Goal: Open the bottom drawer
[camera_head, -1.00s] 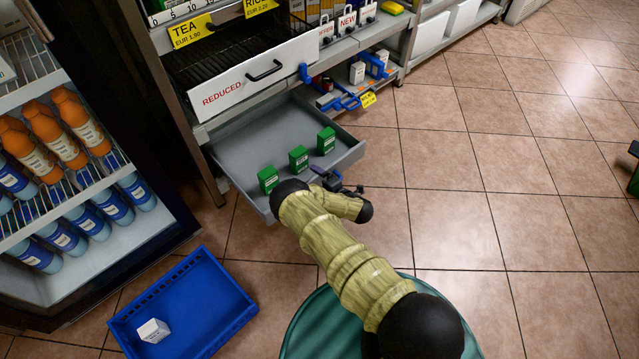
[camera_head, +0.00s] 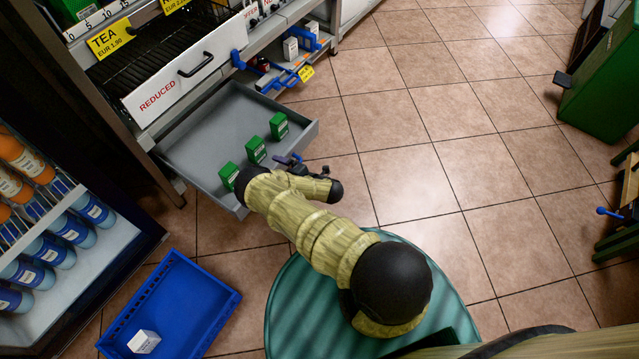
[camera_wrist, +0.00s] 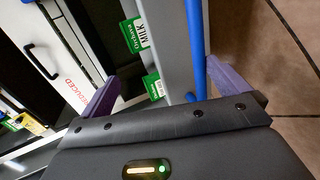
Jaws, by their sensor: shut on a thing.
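The bottom drawer (camera_head: 205,130) is a grey tray pulled well out from under the shelf unit. Three green boxes (camera_head: 256,150) stand inside, near its front wall; two also show in the wrist view (camera_wrist: 135,35), one reading MILK. My gripper (camera_head: 293,162) is at the middle of the drawer's front edge, mostly hidden by my arm in the head view. In the wrist view its purple fingers (camera_wrist: 165,85) stand either side of the drawer front and its blue handle (camera_wrist: 197,50). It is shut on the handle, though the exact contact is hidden.
Above is a white drawer marked REDUCED (camera_head: 190,75), shut, with a black handle. A blue crate (camera_head: 215,310) with a white box lies on the floor at lower left, beside a fridge of bottles (camera_head: 50,230). Tiled floor at right is clear up to a green bin (camera_head: 605,90).

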